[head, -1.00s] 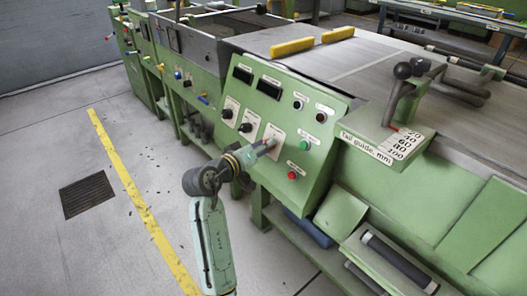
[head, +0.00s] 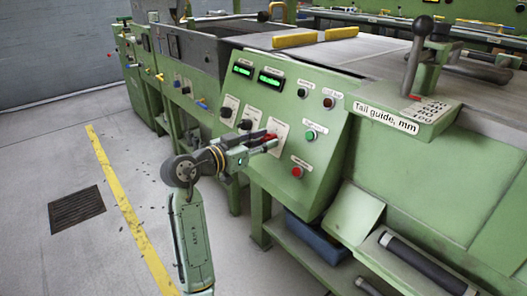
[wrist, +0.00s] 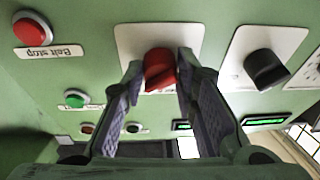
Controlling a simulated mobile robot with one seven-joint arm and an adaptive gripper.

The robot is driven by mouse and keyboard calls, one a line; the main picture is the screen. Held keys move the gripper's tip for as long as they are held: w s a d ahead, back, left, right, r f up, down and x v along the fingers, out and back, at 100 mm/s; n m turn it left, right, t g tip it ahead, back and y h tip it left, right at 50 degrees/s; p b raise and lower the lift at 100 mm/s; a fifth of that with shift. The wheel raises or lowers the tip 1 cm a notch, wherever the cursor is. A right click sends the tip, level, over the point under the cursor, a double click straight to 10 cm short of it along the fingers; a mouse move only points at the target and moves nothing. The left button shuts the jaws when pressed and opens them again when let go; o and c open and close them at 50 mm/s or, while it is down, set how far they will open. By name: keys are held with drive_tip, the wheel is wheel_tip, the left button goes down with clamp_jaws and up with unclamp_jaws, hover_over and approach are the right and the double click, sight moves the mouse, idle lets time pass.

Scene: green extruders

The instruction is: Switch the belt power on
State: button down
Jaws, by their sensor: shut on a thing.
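A red rotary knob (wrist: 159,68) on a white plate sits between my fingers in the wrist view. It also shows in the head view (head: 270,136), on the sloped green control panel (head: 331,111). My gripper (head: 273,143) is shut on the red knob, with one finger on each side. The two displays, the left one (head: 243,70) and the right one (head: 271,78), are lit green. The plate's label cannot be read.
A red button (wrist: 33,30) labelled "Belt stop" and a green button (wrist: 76,97) are beside the knob. A black knob (wrist: 265,69) is on the other side. The tail guide lever (head: 417,57) rises at the right. Open floor (head: 100,255) lies left.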

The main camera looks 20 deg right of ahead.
drive_tip(key=shift+m+g+b, duration=0.3)
drive_tip(key=shift+m+b, duration=0.1)
drive_tip(key=shift+m, duration=0.2)
drive_tip(key=c, duration=1.3)
unclamp_jaws()
drive_tip(key=v, duration=1.2)
drive_tip(key=shift+f, duration=0.2)
